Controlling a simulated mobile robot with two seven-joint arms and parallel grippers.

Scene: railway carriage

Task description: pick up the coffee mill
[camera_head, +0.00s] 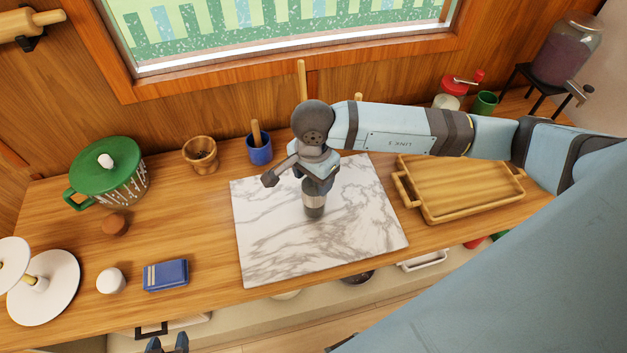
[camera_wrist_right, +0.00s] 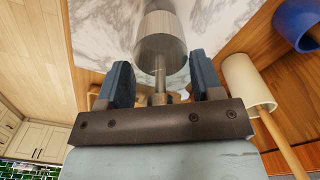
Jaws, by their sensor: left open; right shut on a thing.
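The coffee mill, a slim cylinder with a brushed-metal band and a dark part, is at the marble board, below my right gripper in the head view (camera_head: 314,200). My right gripper (camera_head: 316,178) is shut on it from above. In the right wrist view the mill (camera_wrist_right: 160,38) stands out beyond the two fingers, with its narrow stem between them. I cannot tell whether its base touches the board. My left gripper (camera_head: 167,344) is open and empty at the bottom edge of the head view, in front of the counter.
The marble board (camera_head: 265,255) is otherwise clear. A wooden tray (camera_head: 460,190) lies right of it. A blue cup (camera_head: 259,150) and wooden mortar (camera_head: 200,155) stand behind left. A blue box (camera_head: 165,275), green-lidded pot (camera_head: 105,170) and red-lidded jar (camera_head: 450,92) are also on the counter.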

